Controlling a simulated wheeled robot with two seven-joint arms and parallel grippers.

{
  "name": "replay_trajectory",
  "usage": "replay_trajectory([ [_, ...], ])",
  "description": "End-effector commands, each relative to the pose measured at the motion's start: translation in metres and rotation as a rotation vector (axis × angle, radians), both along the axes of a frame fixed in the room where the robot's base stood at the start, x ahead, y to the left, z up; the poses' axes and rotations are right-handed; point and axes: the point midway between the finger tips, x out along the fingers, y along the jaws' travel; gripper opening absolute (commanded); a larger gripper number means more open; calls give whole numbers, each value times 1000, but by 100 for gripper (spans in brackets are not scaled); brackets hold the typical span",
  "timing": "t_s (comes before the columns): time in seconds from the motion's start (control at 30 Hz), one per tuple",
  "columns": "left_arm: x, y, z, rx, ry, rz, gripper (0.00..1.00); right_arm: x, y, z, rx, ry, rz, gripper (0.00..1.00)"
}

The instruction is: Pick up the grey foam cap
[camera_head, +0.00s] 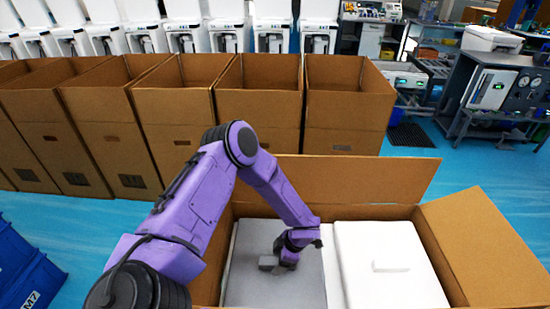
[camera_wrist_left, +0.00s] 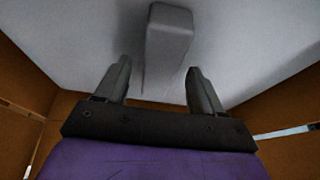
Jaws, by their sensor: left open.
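The grey foam cap (camera_head: 255,288) is a flat slab lying in the left half of an open cardboard box. A small raised grey block (camera_head: 267,263) stands up from its top, beside my gripper. My left gripper (camera_head: 279,259) reaches down into the box over the cap, with its fingers partly hidden by the wrist. In the left wrist view the cap (camera_wrist_left: 75,45) fills the upper part. Its raised block (camera_wrist_left: 168,35) stands ahead of and between the two spread fingers of the left gripper (camera_wrist_left: 159,73). The jaws are open and hold nothing. My right gripper is not in view.
A white foam cap (camera_head: 375,285) lies to the right in the same box. The box flaps (camera_head: 350,178) stand out at the back and right. Several open cardboard boxes (camera_head: 258,100) line up behind. Blue crates (camera_head: 25,268) sit at lower left.

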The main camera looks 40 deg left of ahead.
Motion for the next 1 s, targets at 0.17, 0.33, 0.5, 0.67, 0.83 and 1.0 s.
replay_trajectory([
  [0.17, -1, 2, -4, 0, -2, 3, 68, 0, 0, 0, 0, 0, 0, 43],
  [0.33, -1, 2, -4, 0, -2, 3, 39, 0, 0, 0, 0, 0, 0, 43],
  [0.5, -1, 2, -4, 0, -2, 3, 0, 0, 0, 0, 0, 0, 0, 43],
  [0.67, -1, 2, -3, 0, -2, 4, 0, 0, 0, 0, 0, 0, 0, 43],
  [0.83, 0, 2, 2, -1, -3, 4, 0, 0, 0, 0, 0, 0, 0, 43],
  [1.0, 1, 1, 31, -3, -7, 4, 0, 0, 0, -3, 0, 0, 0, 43],
])
